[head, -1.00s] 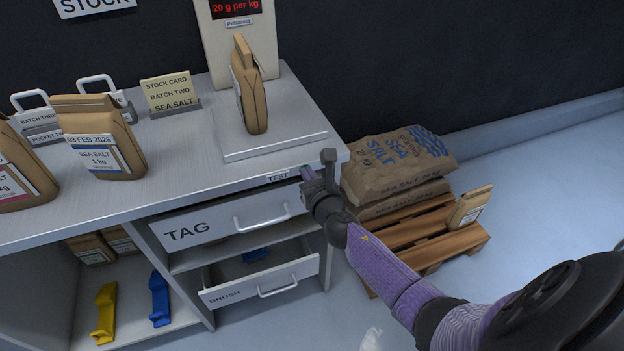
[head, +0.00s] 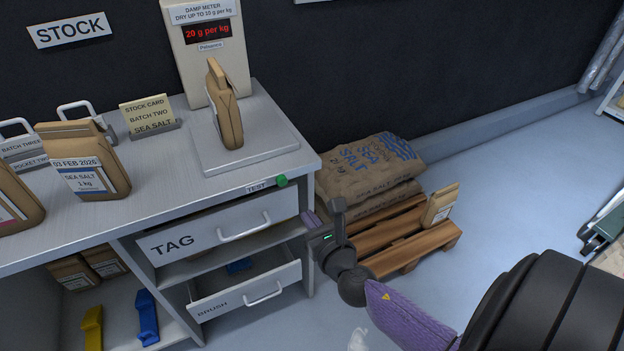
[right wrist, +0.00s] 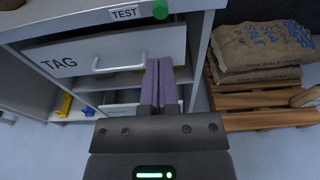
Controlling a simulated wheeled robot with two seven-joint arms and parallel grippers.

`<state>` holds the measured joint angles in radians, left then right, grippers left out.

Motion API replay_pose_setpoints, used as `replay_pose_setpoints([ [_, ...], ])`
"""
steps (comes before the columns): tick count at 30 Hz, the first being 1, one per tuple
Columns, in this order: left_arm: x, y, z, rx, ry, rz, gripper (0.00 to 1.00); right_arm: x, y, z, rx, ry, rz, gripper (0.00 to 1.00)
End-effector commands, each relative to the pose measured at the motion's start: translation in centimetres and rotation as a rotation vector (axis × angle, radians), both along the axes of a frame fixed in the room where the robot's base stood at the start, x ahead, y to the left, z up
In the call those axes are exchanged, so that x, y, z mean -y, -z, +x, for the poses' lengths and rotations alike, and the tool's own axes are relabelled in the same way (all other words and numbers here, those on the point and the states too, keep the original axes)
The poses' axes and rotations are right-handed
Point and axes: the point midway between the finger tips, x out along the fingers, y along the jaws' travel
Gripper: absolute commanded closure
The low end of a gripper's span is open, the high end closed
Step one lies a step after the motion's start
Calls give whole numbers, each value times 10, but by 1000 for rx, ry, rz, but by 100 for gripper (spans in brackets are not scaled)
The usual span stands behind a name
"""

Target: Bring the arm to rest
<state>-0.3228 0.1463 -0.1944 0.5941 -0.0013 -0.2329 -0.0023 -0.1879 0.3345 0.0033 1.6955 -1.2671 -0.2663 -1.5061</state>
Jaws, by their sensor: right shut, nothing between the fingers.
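My right gripper (head: 322,222) is shut and empty. It hangs in the air in front of the cabinet's right end, between the drawers and the pallet. In the right wrist view its two purple fingers (right wrist: 160,82) lie together, below the counter's edge. My right arm reaches in from the lower right. A green TEST button (head: 282,180) is on the counter's front edge, above and left of the gripper and apart from it; it also shows in the right wrist view (right wrist: 160,9). My left gripper is not in view.
The TAG drawer (head: 190,243) and BRUSH drawer (head: 225,302) stand partly open. A paper bag (head: 226,115) stands on the damp meter's plate (head: 255,150); the display reads 20 g per kg. A wooden pallet (head: 415,250) with salt sacks (head: 365,170) is at the right.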

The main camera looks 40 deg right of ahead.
Motion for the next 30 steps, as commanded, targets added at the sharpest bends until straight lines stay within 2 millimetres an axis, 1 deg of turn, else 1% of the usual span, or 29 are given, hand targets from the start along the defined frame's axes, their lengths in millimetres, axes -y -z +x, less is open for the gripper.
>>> replay_pose_setpoints([
  [3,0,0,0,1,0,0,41,-1,0,-4,-1,0,0,100],
  [15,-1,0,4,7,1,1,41,-1,1,-4,-2,1,3,100],
  [17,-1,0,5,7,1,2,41,0,11,-7,-22,13,54,100],
  [19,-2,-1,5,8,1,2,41,0,46,-20,-86,67,233,100],
  [20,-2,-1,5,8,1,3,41,0,68,-30,-125,111,351,100],
  [21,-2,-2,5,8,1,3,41,-2,102,-50,-183,194,534,100],
  [22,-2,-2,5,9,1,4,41,-3,128,-68,-228,277,680,100],
  [23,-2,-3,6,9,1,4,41,-6,154,-89,-267,372,824,100],
  [24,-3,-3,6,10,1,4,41,-11,185,-118,-307,518,1008,100],
  [26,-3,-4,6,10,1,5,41,-20,225,-169,-343,770,1255,100],
  [27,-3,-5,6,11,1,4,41,-27,247,-204,-345,956,1395,100],
  [29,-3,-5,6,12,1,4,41,-37,271,-257,-313,1246,1559,100],
  [30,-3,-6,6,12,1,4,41,-44,282,-290,-271,1430,1634,100],
])
